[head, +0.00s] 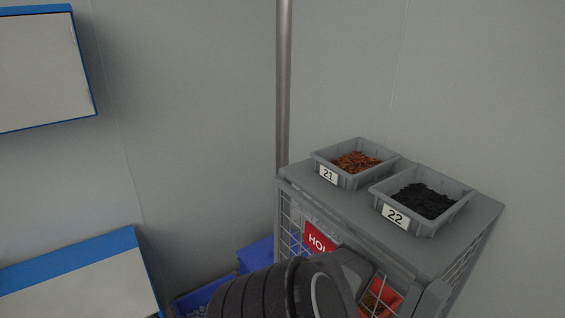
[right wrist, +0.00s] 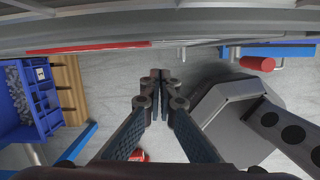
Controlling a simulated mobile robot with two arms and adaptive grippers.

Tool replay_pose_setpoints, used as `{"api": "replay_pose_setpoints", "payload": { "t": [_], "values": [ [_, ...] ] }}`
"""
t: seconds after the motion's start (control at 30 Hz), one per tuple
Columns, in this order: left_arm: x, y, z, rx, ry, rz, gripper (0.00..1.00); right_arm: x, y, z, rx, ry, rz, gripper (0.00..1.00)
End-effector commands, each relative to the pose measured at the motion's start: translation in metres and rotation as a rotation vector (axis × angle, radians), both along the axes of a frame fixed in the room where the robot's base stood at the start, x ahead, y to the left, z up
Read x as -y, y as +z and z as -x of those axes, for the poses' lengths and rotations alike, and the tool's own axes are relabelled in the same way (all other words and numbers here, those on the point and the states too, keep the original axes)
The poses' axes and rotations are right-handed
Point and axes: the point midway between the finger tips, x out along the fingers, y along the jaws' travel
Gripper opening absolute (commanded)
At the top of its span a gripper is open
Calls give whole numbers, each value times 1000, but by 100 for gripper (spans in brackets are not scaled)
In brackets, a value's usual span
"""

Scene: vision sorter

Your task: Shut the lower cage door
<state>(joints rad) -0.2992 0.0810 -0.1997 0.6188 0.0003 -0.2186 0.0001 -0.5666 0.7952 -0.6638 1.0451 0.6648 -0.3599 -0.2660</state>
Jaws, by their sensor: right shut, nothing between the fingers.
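The grey cage (head: 460,247) stands at the right in the head view, with mesh sides and a red sign (head: 318,238) on its front. My dark arm covers much of that front, and I cannot make out the lower door there. In the right wrist view, grey bars of what looks like the cage (right wrist: 200,28) cross the top edge, with a red strip beneath them. My right gripper (right wrist: 160,76) is shut and empty, its fingertips over the floor just short of the bars. I cannot tell whether the lower door is open. My left gripper is in neither view.
Grey bins marked 21 (head: 345,178) and 22 (head: 405,222) stand on the cage top. A red bin (head: 383,297) shows inside the cage. Blue bins (head: 256,256) stand left of it. A metal pole (head: 283,90) rises behind. Blue bins (right wrist: 28,98) also show in the wrist view.

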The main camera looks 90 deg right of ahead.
Motion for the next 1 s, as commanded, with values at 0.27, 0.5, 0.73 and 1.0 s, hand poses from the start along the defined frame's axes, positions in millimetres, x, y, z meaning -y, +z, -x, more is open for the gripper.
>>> {"api": "replay_pose_setpoints", "payload": {
  "t": [0.27,0.5,0.73,1.0],
  "values": [
    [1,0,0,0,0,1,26,21,26,25,-59,21,40,0],
    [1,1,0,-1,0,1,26,11,48,10,-49,18,36,0],
    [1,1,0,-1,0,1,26,1,69,-4,-40,16,31,0],
    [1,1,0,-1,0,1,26,-10,83,-19,-24,11,22,0]
  ]
}}
